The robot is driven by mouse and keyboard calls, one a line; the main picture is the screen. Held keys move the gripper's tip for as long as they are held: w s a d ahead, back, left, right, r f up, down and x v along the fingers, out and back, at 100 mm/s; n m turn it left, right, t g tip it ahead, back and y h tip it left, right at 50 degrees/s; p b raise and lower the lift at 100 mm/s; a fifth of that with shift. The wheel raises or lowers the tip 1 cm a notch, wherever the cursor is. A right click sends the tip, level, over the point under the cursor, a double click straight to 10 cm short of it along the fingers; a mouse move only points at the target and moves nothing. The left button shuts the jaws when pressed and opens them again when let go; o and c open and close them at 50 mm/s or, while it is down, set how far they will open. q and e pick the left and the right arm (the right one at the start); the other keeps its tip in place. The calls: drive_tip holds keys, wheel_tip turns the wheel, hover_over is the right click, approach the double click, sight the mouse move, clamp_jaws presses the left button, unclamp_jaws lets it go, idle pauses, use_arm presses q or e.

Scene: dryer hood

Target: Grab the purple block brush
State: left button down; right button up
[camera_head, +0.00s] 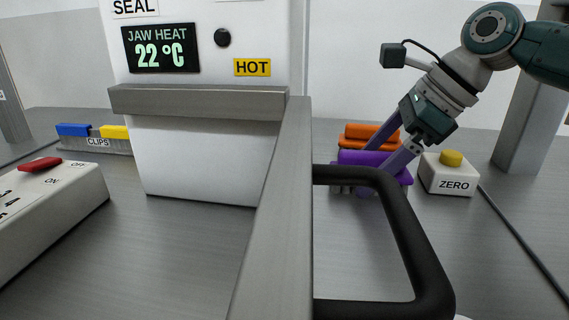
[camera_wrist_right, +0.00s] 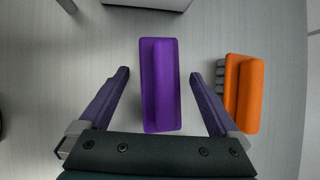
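The purple block brush (camera_head: 358,157) lies on the grey worktop, partly behind a black handle in the head view. In the right wrist view the purple block brush (camera_wrist_right: 160,85) lies lengthwise between the fingers. My right gripper (camera_head: 378,167) reaches down over it from the upper right. In the wrist view the right gripper (camera_wrist_right: 159,76) is open, one finger on each side of the brush, with a visible gap on both sides. Its fingertips are partly hidden by the handle in the head view. My left gripper is not in view.
An orange block brush (camera_wrist_right: 244,93) lies beside the purple one, just outside one finger. A white ZERO box (camera_head: 447,175) with a yellow button stands to the right. A grey upright edge (camera_head: 284,215) and black handle (camera_head: 405,235) fill the foreground. The sealer (camera_head: 200,150) stands left.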

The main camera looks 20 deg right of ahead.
drive_tip(key=c, duration=1.4)
